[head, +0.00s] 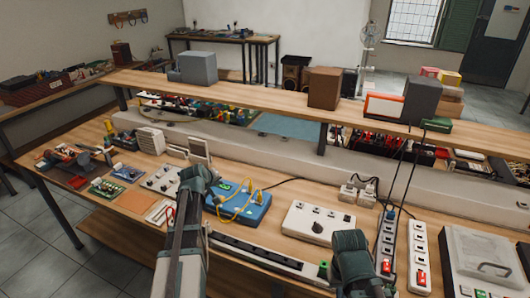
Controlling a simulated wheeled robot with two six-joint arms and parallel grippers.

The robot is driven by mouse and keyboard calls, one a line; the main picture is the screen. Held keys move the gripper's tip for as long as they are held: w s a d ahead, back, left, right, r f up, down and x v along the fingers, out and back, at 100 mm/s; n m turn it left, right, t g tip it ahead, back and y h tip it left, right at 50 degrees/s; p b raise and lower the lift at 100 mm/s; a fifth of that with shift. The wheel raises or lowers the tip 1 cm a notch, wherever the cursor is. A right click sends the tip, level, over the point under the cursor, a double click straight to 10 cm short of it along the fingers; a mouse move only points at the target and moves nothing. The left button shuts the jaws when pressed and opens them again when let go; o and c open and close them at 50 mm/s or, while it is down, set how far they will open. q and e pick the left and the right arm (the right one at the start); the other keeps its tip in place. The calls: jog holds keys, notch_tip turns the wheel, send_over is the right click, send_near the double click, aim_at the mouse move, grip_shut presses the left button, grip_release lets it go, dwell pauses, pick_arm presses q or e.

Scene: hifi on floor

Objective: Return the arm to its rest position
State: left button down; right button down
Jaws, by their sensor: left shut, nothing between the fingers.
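My left arm comes up from the bottom edge, left of centre. My left gripper (197,182) is at its far end, over the workbench (290,190) and just left of a blue instrument with yellow leads (238,205). It is shut and holds nothing that I can see. The fingertips are small and dark here. Part of my right arm shows at the bottom, right of centre, near the power strips.
A white box with knobs (318,223) lies between my arms. Power strips (387,245) and a grey device (485,262) stand at the right. A raised shelf (270,92) with boxes runs behind. Circuit boards (128,172) lie at the left. Grey floor (38,235) is clear at the lower left.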

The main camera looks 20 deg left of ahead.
pick_arm(q)
jog(key=d+m, duration=0.1)
jog(key=d, duration=0.2)
jog(key=s+d+f+m+g+h, duration=0.1)
jog(key=d, duration=0.3)
jog(key=s+d+f+m, duration=0.1)
jog(key=d, duration=0.3)
jog(key=shift+s+d+f+g+h, duration=0.1)
jog(key=shift+d+f+g+h, duration=0.05)
jog(key=shift+g+h, duration=0.2)
jog(key=s+d+f+m+g, duration=0.1)
jog(key=s+d+m, duration=0.1)
jog(key=s+d, duration=0.2)
jog(key=s+d+f+m+g, duration=0.1)
jog(key=s+d, duration=0.3)
jog(key=d, duration=0.4)
jog(key=s+d+f+m+g, duration=0.1)
jog(key=s+d+m+g, duration=0.2)
jog(key=d, duration=0.4)
jog(key=shift+s+f+m, duration=0.4)
jog(key=shift+s, duration=0.45)
jog(key=s+d+m+g+y, duration=0.2)
jog(key=s+d, duration=0.4)
jog(key=s, duration=0.5)
jog(key=shift+s+d+f+m+g, duration=0.2)
jog(key=shift+m+g, duration=0.25)
jog(key=shift+m, duration=0.75)
jog(key=shift+a, duration=0.1)
